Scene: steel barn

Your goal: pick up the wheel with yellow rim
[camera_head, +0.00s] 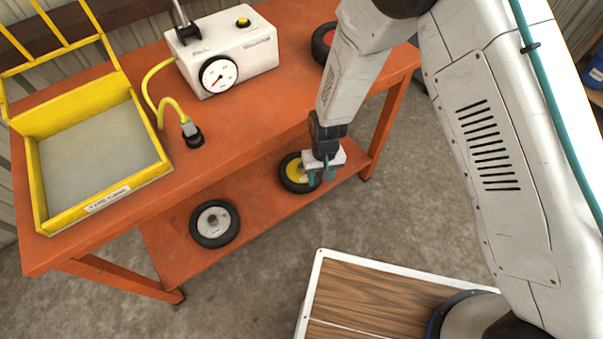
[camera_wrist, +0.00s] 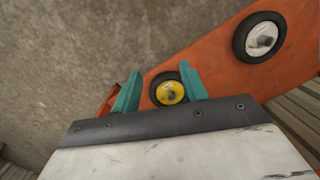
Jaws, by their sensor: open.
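The wheel with the yellow rim (camera_head: 294,172) lies on the orange bench's lower shelf in the head view, partly hidden by my gripper (camera_head: 322,177). In the wrist view, the yellow-rimmed wheel (camera_wrist: 170,92) shows between and beyond the two teal fingers of my gripper (camera_wrist: 160,91). The fingers are apart with nothing held between them. I cannot tell whether a finger touches the tyre. A second wheel with a pale grey rim (camera_head: 215,223) lies on the same shelf to the left; it also shows at upper right in the wrist view (camera_wrist: 260,38).
The orange bench top (camera_head: 240,125) overhangs the lower shelf (camera_head: 260,222). On top are a yellow tray (camera_head: 40,185), a white gauge box (camera_head: 228,55) with a yellow hose (camera_head: 152,92), and a red-rimmed wheel (camera_head: 322,42) partly behind my arm. Bare shelf separates the two lower wheels.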

